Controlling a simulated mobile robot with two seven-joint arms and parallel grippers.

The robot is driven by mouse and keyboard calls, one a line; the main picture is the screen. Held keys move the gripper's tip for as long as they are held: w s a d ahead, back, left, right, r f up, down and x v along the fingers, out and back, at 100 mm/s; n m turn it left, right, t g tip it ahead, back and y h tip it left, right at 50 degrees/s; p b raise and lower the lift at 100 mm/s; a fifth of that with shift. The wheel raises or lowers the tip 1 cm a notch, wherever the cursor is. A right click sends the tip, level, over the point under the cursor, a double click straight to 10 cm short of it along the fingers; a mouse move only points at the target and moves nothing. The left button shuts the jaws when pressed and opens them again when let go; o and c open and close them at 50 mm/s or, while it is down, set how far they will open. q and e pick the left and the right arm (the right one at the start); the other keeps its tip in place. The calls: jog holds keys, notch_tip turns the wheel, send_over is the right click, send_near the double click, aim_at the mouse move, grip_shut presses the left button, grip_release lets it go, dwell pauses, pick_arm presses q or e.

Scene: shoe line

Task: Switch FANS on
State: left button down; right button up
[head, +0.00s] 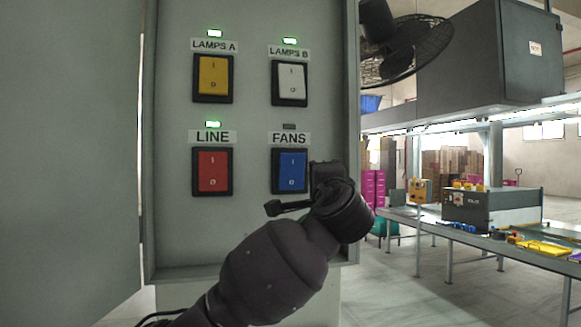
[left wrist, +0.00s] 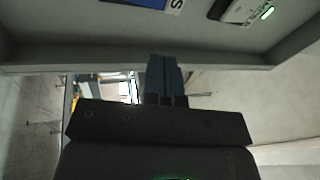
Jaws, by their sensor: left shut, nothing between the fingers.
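The blue FANS rocker switch (head: 289,171) is at the lower right of the grey control panel (head: 258,230). Its small indicator (head: 289,126) is dark. A sliver of the blue switch shows at the top of the left wrist view (left wrist: 150,3), beside part of its label. My left gripper (head: 322,168) is just right of the FANS switch in the head view, by the panel's right edge, and partly overlaps the switch's frame. In the left wrist view its fingers (left wrist: 163,78) are together and empty. I cannot tell whether they touch the panel. My right gripper is not in view.
The yellow LAMPS A switch (head: 213,77), white LAMPS B switch (head: 290,82) and red LINE switch (head: 213,171) have lit green indicators. An open cabinet door (head: 68,160) stands at left. A fan (head: 405,50) hangs right of the panel; a long worktable (head: 400,213) stands beyond.

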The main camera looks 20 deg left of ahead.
aim_at(288, 162)
pick_arm(q)
jog(key=shift+s+a+f+n+g+y, duration=0.15)
jog(key=shift+a+g+y, duration=0.35)
jog(key=shift+y, duration=0.1)
jog(key=shift+s+a+f+n+g+y, duration=0.15)
jog(key=shift+a+g+y, duration=0.25)
jog(key=shift+g+y, duration=0.15)
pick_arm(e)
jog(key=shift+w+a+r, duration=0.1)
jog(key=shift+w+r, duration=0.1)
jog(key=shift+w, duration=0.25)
pick_arm(q)
jog(key=shift+w, duration=0.1)
